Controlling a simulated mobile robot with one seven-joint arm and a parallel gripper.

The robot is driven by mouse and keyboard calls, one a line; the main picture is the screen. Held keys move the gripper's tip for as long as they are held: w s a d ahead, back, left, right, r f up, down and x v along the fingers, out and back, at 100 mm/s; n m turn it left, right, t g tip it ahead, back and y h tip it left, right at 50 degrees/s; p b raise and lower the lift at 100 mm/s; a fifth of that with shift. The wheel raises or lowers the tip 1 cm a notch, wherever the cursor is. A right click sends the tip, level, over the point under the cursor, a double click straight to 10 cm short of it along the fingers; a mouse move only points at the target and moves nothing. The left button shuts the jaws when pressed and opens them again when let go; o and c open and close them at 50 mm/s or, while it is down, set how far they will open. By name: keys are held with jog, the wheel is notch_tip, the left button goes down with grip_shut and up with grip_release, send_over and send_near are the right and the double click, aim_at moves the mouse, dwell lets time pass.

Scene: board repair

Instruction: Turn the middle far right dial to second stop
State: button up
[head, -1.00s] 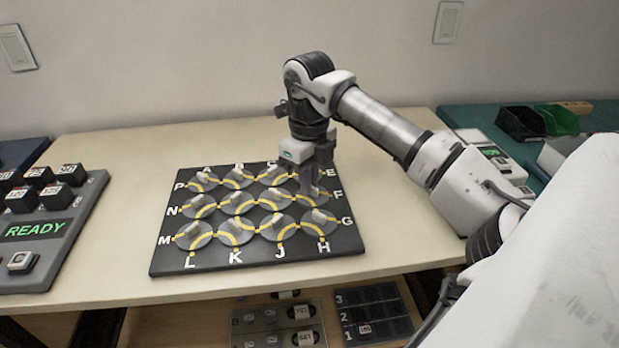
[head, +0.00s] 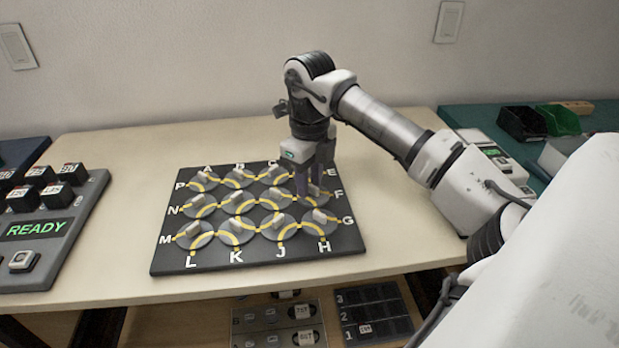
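The dial board (head: 160,260) is a dark panel on the table with three rows of round grey dials, yellow arcs and white letters around its edge. The middle far right dial (head: 322,198) sits beside the letter F, in the middle row. My gripper (head: 306,190) points down over this dial, with its fingers at the dial. The fingers hide most of the dial's handle, so I cannot tell whether they grip it or where it points. The front far right dial (head: 320,221) is clear of my gripper, beside G.
A grey console (head: 50,235) with a green READY display and black blocks stands at the left. Dark trays (head: 375,312) lie on a shelf below the table's front edge. A green bin (head: 558,120) and a black bin (head: 520,123) stand at the back right. Bare table surrounds the board.

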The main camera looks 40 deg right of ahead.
aim_at(310, 184)
notch_tip(310, 184, up, 14)
jog(key=p, duration=0.1)
dwell(0.5)
jog(key=shift+f, duration=0.1)
dwell(0.4)
